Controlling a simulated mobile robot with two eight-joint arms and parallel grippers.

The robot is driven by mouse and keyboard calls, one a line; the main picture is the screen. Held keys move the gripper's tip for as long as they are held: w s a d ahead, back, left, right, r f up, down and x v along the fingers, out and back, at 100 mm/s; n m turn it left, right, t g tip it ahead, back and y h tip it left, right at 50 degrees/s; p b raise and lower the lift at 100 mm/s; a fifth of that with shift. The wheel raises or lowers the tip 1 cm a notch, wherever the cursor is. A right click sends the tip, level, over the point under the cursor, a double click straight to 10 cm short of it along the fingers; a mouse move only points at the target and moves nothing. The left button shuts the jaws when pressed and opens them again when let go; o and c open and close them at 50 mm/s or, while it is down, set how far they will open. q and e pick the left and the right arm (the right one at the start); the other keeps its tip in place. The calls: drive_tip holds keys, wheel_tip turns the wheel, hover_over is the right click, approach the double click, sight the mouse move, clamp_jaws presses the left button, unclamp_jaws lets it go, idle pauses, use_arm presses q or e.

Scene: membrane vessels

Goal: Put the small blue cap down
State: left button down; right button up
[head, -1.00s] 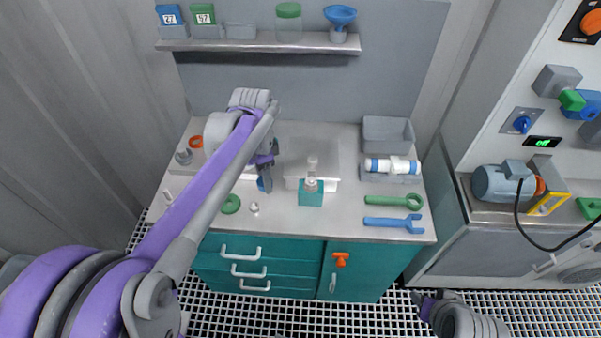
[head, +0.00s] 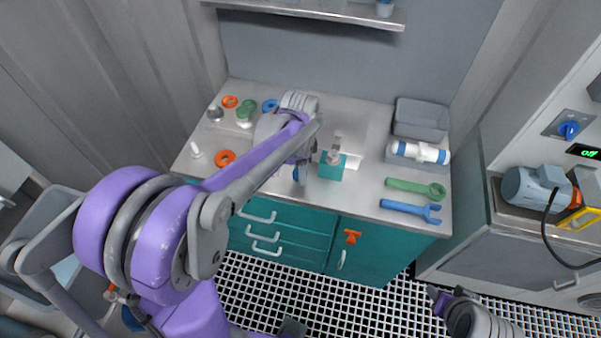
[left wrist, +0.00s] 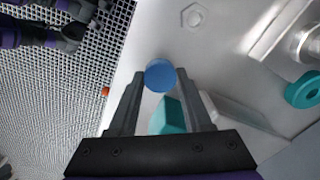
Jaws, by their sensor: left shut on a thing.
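The small blue cap (left wrist: 160,75) is a round blue disc between the fingertips of my left gripper (left wrist: 158,82) in the left wrist view. The jaws are shut on it. In the head view my left gripper (head: 300,174) is over the front part of the worktop, just left of a teal block (head: 332,168). A small patch of the blue cap (head: 296,174) shows there. I cannot tell whether the cap touches the worktop. My right gripper (head: 438,298) is low at the bottom right, away from the worktop, its jaws too small to read.
A green wrench (head: 415,188) and a blue wrench (head: 410,209) lie to the right. A grey bin (head: 421,120) stands behind them. Orange rings (head: 224,158) and other small parts lie at the left. In the left wrist view a metal nut (left wrist: 193,15) lies on the worktop.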

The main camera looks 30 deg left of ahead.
use_arm(q)
wheel_tip(320, 180, down, 2)
drive_tip(key=shift+f, duration=0.25)
drive_tip(key=shift+f, duration=0.25)
drive_tip(key=shift+c, duration=1.7)
unclamp_jaws()
drive_tip(key=shift+r, duration=0.1)
